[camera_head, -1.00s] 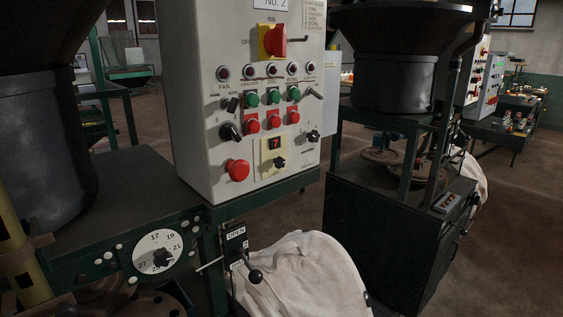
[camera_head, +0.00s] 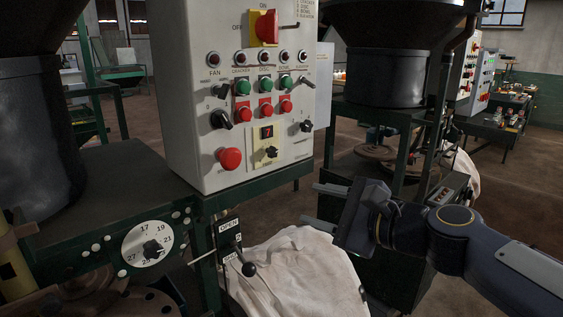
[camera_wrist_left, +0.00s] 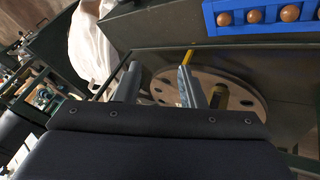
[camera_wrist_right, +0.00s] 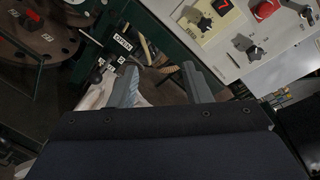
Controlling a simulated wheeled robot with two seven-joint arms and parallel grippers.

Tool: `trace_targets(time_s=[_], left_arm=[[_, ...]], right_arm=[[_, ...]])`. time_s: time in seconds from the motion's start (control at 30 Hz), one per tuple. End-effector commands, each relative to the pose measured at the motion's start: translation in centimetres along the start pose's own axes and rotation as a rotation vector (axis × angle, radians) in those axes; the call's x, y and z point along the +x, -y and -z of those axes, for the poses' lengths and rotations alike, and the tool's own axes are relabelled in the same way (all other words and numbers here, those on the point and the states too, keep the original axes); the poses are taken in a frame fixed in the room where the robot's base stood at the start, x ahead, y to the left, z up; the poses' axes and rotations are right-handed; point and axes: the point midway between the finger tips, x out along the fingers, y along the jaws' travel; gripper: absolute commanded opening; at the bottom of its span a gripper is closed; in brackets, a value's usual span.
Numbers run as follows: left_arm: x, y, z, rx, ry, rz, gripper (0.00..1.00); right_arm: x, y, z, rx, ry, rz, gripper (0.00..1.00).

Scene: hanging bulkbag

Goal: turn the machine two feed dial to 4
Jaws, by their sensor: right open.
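The machine two panel (camera_head: 190,95) carries a yellow plate with a small black dial knob (camera_head: 271,152) under a red display (camera_head: 267,132) that reads 7. The knob also shows in the right wrist view (camera_wrist_right: 203,23), beyond the fingers. My right gripper (camera_head: 317,206) is open and empty, below and to the right of the panel, apart from the dial. My left gripper (camera_wrist_left: 160,75) is open and empty; it is outside the head view.
A red mushroom button (camera_head: 230,158) and a black knob (camera_head: 306,126) flank the dial. A lever (camera_head: 248,268) and a white bulk bag (camera_head: 300,270) are below the panel. A numbered white dial (camera_head: 147,247) is at lower left. A blue rack (camera_wrist_left: 235,15) shows in the left wrist view.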

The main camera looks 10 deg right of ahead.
Motion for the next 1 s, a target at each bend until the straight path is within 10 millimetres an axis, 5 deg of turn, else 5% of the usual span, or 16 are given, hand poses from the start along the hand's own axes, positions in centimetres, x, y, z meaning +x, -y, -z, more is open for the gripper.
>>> trace_targets(time_s=[0.1,0.3,0.73,1.0], left_arm=[[0.5,0.2,-0.3,0.0,0.0,0.0,0.36],[0.6,0.3,-0.3,0.0,0.0,0.0,0.36],[0.5,0.2,-0.3,0.0,0.0,0.0,0.36],[0.5,0.2,-0.2,0.0,0.0,0.0,0.36]], right_arm=[[2.8,3.7,-0.7,0.311,0.058,0.093,0.44],[4.5,6.2,-1.2,0.543,0.103,0.15,0.44],[10.5,7.3,-1.6,0.552,0.105,0.149,0.44],[12.0,7.6,-1.7,0.549,0.105,0.152,0.44]])
